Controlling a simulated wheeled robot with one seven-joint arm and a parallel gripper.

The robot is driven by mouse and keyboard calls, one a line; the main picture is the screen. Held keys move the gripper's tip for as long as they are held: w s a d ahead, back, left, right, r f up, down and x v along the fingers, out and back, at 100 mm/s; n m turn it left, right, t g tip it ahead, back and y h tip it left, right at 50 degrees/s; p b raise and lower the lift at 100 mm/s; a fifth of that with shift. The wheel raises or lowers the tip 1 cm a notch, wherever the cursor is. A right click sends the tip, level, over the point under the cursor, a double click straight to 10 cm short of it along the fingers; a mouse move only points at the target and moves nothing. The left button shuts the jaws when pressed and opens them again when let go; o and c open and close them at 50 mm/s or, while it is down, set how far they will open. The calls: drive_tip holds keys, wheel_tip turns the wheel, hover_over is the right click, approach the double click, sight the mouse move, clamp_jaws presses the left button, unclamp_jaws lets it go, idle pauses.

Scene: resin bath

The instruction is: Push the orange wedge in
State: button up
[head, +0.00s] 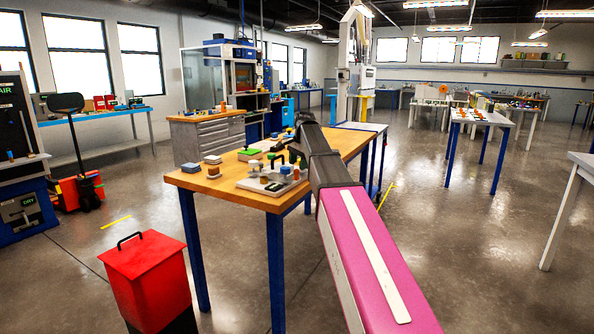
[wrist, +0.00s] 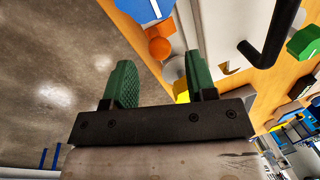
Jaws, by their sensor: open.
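My gripper (wrist: 162,82) shows in the wrist view with its two green fingers apart and nothing held between them. In the head view the gripper end is mostly hidden behind my own arm above the wooden table. A small orange piece (wrist: 158,47) sits beyond the fingertips in the wrist view, beside the light fixture plate (wrist: 222,40). It looks rounded from here, and I cannot tell whether it is the wedge. A yellow piece (wrist: 181,88) shows partly behind the right finger. In the head view the fixture plate (head: 262,187) lies on the table.
The wooden table (head: 235,197) also holds grey blocks (head: 190,168) and a green-topped block (head: 249,154). A black handle (wrist: 270,40) rises close to the right of my fingers. A red bin (head: 147,275) stands on the floor at the front left. Open floor lies right of my arm.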

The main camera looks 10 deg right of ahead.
sight(294, 179)
drive_tip(key=shift+w+a+f, duration=0.1)
drive_tip(key=shift+f, duration=0.7)
drive_tip(key=shift+w+a+f, duration=0.1)
drive_tip(key=shift+f, duration=0.7)
clamp_jaws()
drive_tip(key=shift+w+a, duration=0.65)
unclamp_jaws()
drive_tip(key=shift+s, duration=0.1)
